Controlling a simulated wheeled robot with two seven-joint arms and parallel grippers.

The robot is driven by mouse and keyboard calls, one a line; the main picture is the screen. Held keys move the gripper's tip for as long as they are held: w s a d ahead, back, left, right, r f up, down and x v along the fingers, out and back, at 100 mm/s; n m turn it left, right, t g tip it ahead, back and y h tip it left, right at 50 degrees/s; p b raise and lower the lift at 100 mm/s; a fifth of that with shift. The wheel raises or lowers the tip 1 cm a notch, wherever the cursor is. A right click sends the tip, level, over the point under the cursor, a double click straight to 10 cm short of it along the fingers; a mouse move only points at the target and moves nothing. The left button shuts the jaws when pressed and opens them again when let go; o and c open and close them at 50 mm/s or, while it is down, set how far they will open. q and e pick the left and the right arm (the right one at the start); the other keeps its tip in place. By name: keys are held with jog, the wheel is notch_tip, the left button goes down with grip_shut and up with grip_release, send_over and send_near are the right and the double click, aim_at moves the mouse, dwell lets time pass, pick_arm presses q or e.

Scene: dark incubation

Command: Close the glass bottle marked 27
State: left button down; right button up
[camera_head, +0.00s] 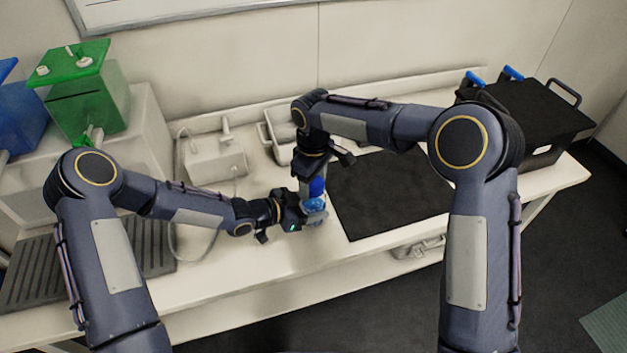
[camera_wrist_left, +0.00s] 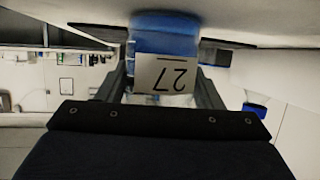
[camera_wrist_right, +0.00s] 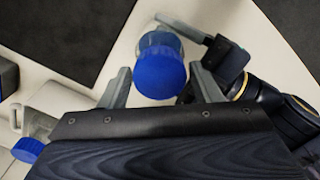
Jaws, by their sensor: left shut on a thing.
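The glass bottle marked 27 (camera_head: 314,207) stands upright at the worktop's middle, with blue contents. Its label (camera_wrist_left: 167,74) reads upside down in the left wrist view. My left gripper (camera_wrist_left: 165,95) is shut around it from the left; its fingers flank the bottle. A dark blue cap (camera_head: 317,187) is at the bottle's top, and it also shows in the right wrist view (camera_wrist_right: 160,72). I cannot tell how firmly it sits. My right gripper (camera_wrist_right: 160,80) points down over the cap with fingers open on both sides and small gaps visible.
A black mat (camera_head: 390,192) lies right of the bottle. A black case (camera_head: 535,115) stands at the far right. A white device (camera_head: 215,158) with a hose is behind my left arm. A green-lidded container (camera_head: 85,95) stands at the back left, and a grey ribbed tray (camera_head: 35,265) at the left.

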jog(key=shift+o, duration=1.3)
jog(key=shift+s+a, duration=0.1)
jog(key=shift+r, duration=0.2)
notch_tip(320, 180, up, 12)
jog(key=shift+w+d+f, duration=0.15)
jog(key=shift+w+d, duration=0.05)
pick_arm(q)
jog(key=shift+c, duration=1.5)
grip_release()
